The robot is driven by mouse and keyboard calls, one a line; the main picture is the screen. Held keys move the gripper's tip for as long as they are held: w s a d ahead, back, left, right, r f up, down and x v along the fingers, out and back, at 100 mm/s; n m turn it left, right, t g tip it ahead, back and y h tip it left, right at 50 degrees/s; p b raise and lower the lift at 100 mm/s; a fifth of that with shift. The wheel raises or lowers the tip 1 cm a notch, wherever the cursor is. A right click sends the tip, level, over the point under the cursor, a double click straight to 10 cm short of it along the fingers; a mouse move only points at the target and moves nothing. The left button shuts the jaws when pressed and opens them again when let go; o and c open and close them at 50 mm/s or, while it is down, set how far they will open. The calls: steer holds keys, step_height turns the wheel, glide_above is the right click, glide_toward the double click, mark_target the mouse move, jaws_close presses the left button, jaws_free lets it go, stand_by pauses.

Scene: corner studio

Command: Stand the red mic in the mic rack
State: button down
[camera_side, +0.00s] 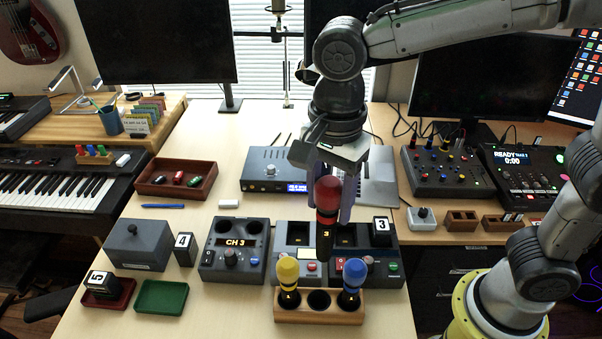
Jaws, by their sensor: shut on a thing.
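The red mic (327,195) has a red head and a dark handle and is upright. My gripper (332,203) is shut on it, with a finger on each side. The mic rack (320,316) is a wooden block at the front of the table. A yellow mic (287,272) stands in its left hole and a blue mic (354,272) in its right hole. The middle hole is empty. The red mic is above and behind the rack, roughly over the middle hole in the picture, apart from it. Its lower end shows in front of the dark charger units.
The CH 3 box (234,250) is to the left. A green tray (162,297) lies front left. The table in front of the rack is clear.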

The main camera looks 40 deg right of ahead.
mark_target(323, 256)
step_height(323, 256, down, 19)
steer(key=shift+w+r, duration=0.15)
steer(key=shift+w, duration=0.05)
stand_by(0.5)
steer(key=shift+f, duration=0.7)
stand_by(1.0)
steer(key=shift+c, duration=0.9)
jaws_free()
steer(key=shift+r, duration=3)
steer(key=shift+r, duration=2.5)
